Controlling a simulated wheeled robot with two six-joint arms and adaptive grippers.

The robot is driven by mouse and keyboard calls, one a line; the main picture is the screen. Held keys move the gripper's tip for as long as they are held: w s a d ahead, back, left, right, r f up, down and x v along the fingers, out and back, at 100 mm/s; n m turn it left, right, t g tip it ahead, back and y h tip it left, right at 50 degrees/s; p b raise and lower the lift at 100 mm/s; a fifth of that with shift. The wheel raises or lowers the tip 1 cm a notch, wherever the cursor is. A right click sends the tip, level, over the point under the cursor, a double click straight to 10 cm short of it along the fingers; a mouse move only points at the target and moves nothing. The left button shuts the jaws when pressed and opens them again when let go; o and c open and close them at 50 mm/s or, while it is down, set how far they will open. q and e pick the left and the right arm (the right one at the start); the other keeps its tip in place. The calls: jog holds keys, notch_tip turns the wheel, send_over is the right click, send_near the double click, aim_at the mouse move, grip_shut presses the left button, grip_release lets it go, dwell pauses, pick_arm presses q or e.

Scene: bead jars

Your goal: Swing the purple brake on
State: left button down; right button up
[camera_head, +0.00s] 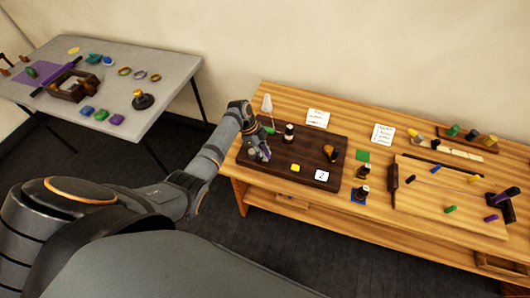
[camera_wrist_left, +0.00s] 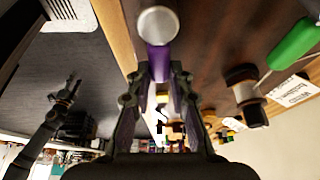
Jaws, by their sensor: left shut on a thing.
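In the wrist view a purple bar with a pale round end (camera_wrist_left: 158,60), which looks like the purple brake, stands between the fingers of my left gripper (camera_wrist_left: 160,85). The gripper is shut on it. In the head view my left gripper (camera_head: 262,153) is low over the left edge of the dark brown board (camera_head: 313,143). It hides most of the brake there, so I cannot tell its swing position. A dark arm at the left of the wrist view ends in what looks like my right gripper (camera_wrist_left: 68,90); its fingers are too small to read.
A dark, white-banded post (camera_head: 289,133), a yellow block (camera_head: 295,168), a numbered card (camera_head: 321,176) and an orange-topped piece (camera_head: 331,154) stand on the board. A green-handled tool (camera_wrist_left: 295,43) lies close by. A grey table (camera_head: 180,75) stands apart at left.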

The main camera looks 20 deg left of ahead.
aim_at(253, 152)
pick_arm(q)
jog(key=c, duration=1.2)
grip_release()
jog(key=v, duration=1.2)
